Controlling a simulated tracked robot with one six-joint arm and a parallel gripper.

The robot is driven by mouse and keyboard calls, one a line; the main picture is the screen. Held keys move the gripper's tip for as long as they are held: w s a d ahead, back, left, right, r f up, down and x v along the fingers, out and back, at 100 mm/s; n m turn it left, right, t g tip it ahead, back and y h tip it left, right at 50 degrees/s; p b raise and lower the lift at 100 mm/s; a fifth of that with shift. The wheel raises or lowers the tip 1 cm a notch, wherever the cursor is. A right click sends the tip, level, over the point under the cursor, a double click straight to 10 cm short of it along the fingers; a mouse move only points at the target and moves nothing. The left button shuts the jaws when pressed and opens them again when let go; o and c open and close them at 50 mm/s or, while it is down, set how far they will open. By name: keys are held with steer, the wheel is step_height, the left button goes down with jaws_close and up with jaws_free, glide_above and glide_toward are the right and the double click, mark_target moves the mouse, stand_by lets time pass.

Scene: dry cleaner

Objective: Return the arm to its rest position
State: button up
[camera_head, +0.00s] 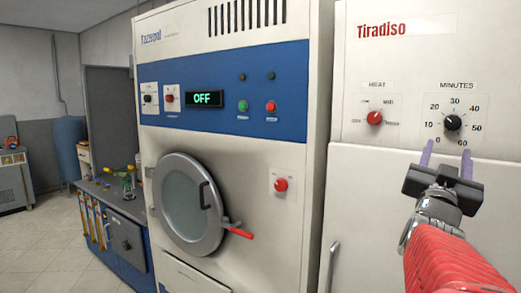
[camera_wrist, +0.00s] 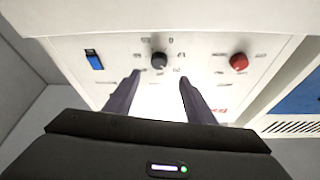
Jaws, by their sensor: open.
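My gripper (camera_head: 447,161) is at the right in the head view, at the end of my red arm, and it is raised in front of the machine labelled "Tiradiso" (camera_head: 375,80). Its two purple-grey fingers are apart with nothing between them. The black MINUTES knob (camera_head: 452,122) is just above and behind the fingertips. In the wrist view, the open gripper (camera_wrist: 158,84) points at the panel, with the black knob (camera_wrist: 159,60) just beyond and between the fingertips. The red HEAT knob (camera_wrist: 239,62) is to the right there.
A blue-and-white machine (camera_head: 230,150) with a round door (camera_head: 187,205), red handle (camera_head: 240,233) and OFF display (camera_head: 203,98) stands at centre. A blue bench (camera_head: 115,235) is at left. Open tiled floor (camera_head: 40,255) lies at far left. A blue switch (camera_wrist: 94,60) shows in the wrist view.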

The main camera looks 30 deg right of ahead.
steer(key=shift+v, duration=0.85)
